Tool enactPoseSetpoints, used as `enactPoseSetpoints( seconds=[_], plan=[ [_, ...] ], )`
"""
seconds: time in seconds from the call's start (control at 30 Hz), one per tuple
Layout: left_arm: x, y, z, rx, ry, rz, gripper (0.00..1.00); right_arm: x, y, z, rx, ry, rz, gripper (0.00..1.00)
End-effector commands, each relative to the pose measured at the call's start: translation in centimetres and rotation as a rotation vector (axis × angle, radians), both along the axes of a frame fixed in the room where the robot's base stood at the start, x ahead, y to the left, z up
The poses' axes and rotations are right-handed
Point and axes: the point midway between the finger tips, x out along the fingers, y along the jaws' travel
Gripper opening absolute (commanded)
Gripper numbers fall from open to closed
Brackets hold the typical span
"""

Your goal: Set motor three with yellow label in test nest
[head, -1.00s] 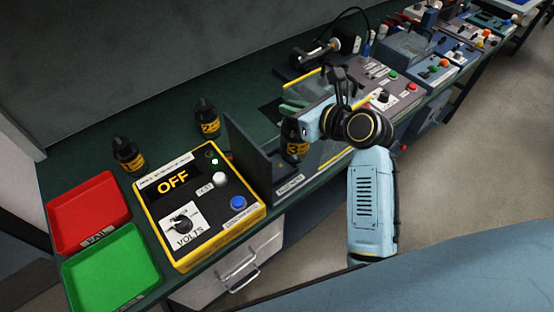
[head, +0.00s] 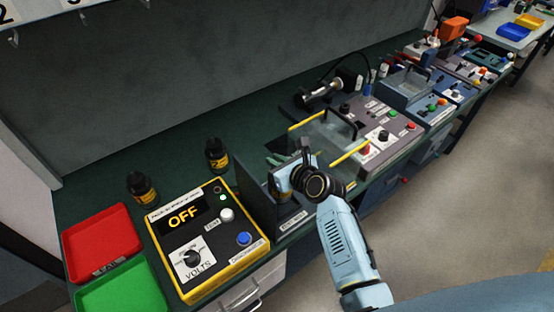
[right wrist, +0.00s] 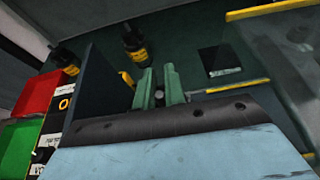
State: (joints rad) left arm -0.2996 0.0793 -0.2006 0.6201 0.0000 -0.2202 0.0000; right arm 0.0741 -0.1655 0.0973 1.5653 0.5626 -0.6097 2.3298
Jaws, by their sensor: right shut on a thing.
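Whether the motor touches the fixture is hidden. My left gripper is out of view.
A yellow-edged control box (head: 205,235) reading OFF stands left of the panel. Two black motors with yellow labels (head: 143,187) (head: 217,155) stand behind it. Red (head: 103,236) and green (head: 122,287) trays lie at left. A clear guard with yellow bars (head: 322,130) is close right of my gripper.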

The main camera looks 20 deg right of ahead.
Motion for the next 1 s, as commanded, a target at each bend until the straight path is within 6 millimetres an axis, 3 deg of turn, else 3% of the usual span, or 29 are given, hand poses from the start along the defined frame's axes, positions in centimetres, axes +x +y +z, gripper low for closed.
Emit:
enactPoseSetpoints(
  seconds=[0.17,0.5,0.97,1.0],
  plan=[
    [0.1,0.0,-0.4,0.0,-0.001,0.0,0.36,0.3,0.0,-0.6,0.002,-0.015,-0.001,0.0],
    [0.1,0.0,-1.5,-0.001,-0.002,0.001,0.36,0.3,-0.1,-4.1,0.001,-0.014,-0.002,0.0],
    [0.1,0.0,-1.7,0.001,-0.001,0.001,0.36,0.3,0.0,-4.5,0.003,-0.014,-0.002,0.0],
    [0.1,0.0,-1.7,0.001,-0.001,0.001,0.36,0.0,0.0,-5.1,0.0,-0.001,0.0,0.14]
  ],
)
